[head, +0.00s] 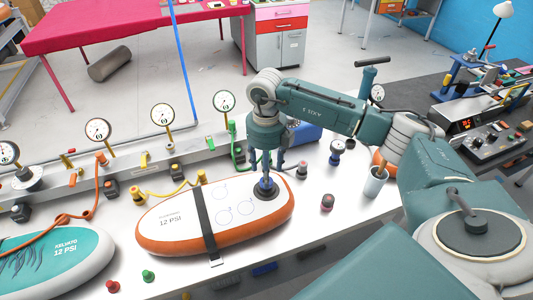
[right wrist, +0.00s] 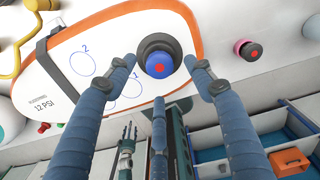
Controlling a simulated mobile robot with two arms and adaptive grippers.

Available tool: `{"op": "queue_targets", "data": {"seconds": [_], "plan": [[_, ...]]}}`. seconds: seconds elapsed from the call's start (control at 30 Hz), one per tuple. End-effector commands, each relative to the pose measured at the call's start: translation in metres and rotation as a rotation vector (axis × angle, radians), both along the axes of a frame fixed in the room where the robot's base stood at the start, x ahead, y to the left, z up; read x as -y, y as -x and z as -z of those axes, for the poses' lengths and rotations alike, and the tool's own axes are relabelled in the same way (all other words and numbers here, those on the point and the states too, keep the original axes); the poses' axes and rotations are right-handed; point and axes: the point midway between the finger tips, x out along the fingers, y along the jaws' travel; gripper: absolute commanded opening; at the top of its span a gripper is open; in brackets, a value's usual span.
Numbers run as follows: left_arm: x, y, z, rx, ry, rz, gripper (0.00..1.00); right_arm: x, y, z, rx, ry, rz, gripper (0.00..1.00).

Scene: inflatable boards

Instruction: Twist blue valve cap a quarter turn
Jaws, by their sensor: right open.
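The blue valve cap (right wrist: 159,64) has a red square on its top and sits in a dark round collar near the end of an orange-edged white inflatable board (right wrist: 60,40). My right gripper (right wrist: 160,75) is open, its blue-grey fingers apart on the left, right and near sides of the cap. I see no clear contact. In the head view the right gripper (head: 266,178) points down over the valve at the right end of the board (head: 165,225), and its fingers partly hide the cap. My left gripper is out of view.
A black strap (head: 208,225) crosses the board. A teal board (head: 70,262) lies at the left. Several gauges, including one gauge (head: 224,101), line the rail behind. Small red and green caps lie at the front.

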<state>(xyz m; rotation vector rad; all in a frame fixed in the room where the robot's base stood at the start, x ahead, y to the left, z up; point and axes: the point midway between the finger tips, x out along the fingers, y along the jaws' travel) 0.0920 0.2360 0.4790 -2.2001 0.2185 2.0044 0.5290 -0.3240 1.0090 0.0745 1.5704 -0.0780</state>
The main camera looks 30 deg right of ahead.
Motion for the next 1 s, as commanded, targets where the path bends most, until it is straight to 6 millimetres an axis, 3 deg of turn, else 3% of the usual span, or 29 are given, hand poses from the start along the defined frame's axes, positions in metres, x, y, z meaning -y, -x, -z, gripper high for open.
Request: {"op": "queue_targets", "data": {"seconds": [0.3,0.6,0.63,0.87,0.9,0.93,1.0], "plan": [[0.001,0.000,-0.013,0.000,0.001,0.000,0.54,0.000,0.000,0.034,0.000,0.000,0.000,0.53],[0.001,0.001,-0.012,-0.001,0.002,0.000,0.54,0.000,0.000,0.037,0.001,-0.001,-0.001,0.53],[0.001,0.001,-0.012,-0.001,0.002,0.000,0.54,0.000,0.000,0.037,0.001,-0.001,-0.001,0.51],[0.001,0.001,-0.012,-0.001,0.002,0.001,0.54,0.000,0.000,0.037,0.001,-0.001,-0.001,0.06],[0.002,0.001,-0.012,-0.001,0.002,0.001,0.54,0.000,0.000,0.037,0.001,-0.001,-0.001,0.06],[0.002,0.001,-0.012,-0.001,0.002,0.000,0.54,0.000,0.000,0.037,0.001,-0.001,-0.001,0.25],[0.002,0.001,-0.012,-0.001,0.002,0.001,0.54,0.000,0.000,0.037,0.001,-0.001,-0.001,0.11]]}}
